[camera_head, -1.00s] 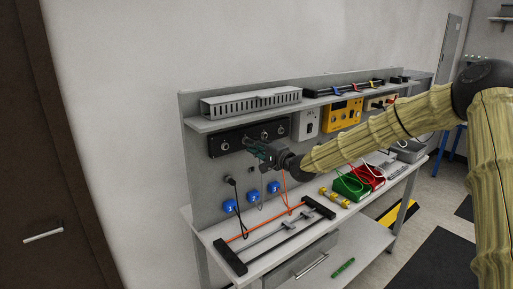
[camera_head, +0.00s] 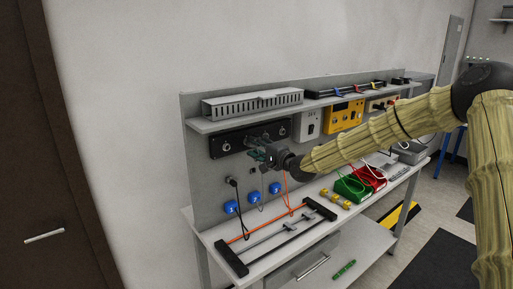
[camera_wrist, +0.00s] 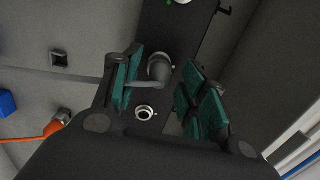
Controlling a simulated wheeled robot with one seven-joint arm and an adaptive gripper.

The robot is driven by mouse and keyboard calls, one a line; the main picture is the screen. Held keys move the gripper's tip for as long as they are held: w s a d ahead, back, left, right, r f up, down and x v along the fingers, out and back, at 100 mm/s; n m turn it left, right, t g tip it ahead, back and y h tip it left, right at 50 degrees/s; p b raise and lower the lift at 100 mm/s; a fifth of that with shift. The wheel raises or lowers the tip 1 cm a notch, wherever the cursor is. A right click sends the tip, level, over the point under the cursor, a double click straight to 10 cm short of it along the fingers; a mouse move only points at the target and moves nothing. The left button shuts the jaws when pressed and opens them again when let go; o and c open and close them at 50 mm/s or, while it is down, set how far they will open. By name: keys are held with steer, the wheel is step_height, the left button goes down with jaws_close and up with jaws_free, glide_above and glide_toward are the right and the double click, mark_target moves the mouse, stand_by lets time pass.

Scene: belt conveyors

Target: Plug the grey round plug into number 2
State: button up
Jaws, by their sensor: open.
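The grey round plug (camera_wrist: 160,68) sits at a socket position on the black socket strip (camera_wrist: 205,28) in the wrist view, with its grey cable bending left.
A grey slotted duct (camera_head: 252,102) lies on the shelf above the strip. A rack with rods (camera_head: 232,260), yellow dumbbell-like pieces (camera_head: 335,197) and a green box (camera_head: 352,188) occupy the bench.

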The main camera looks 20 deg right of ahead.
steer(key=v, duration=1.2)
steer(key=shift+a, duration=0.1)
